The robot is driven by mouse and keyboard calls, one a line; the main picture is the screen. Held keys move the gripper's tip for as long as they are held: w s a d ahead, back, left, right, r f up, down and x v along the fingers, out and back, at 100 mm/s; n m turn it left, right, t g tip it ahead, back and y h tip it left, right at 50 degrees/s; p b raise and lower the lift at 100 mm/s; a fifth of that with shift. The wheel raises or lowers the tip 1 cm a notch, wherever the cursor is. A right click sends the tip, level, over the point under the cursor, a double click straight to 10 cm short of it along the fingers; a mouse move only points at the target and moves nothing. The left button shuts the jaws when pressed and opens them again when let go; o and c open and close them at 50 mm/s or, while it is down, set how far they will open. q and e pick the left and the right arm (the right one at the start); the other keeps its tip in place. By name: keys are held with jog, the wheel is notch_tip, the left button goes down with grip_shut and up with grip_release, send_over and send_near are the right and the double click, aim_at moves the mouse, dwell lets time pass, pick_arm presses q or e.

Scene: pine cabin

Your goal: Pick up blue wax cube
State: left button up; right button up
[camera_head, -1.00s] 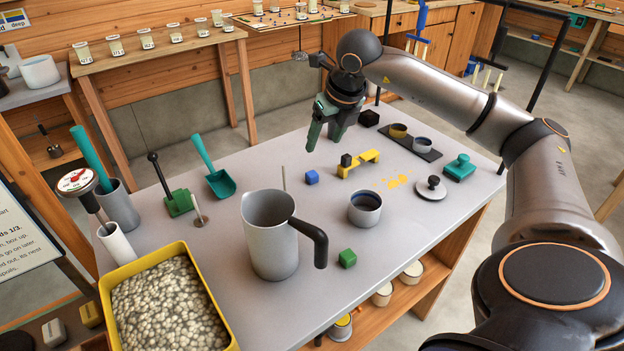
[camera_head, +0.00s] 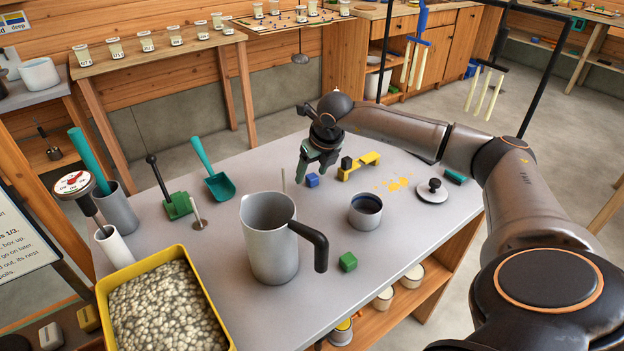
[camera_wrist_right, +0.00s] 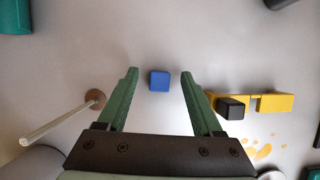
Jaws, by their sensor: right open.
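The blue wax cube (camera_head: 312,180) sits on the grey table top in the head view. It also shows in the right wrist view (camera_wrist_right: 159,81), just beyond and between the fingertips. My right gripper (camera_head: 314,170) has green fingers, pointing down just behind and above the cube. In the right wrist view the gripper (camera_wrist_right: 160,74) is open, with a finger on either side of the cube's line and a gap to each. Nothing is held in it. My left gripper is not in view.
A yellow bridge-shaped block (camera_head: 360,167) with a black cube (camera_head: 347,163) stands right of the blue cube. A thin rod on a round brown base (camera_wrist_right: 95,98) stands to its left. A metal jug (camera_head: 270,240), a pot (camera_head: 365,211) and a green cube (camera_head: 348,262) are nearer.

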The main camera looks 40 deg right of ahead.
jog(key=shift+w+f, duration=0.1)
jog(key=shift+f, duration=0.25)
jog(key=shift+c, duration=0.3)
grip_shut()
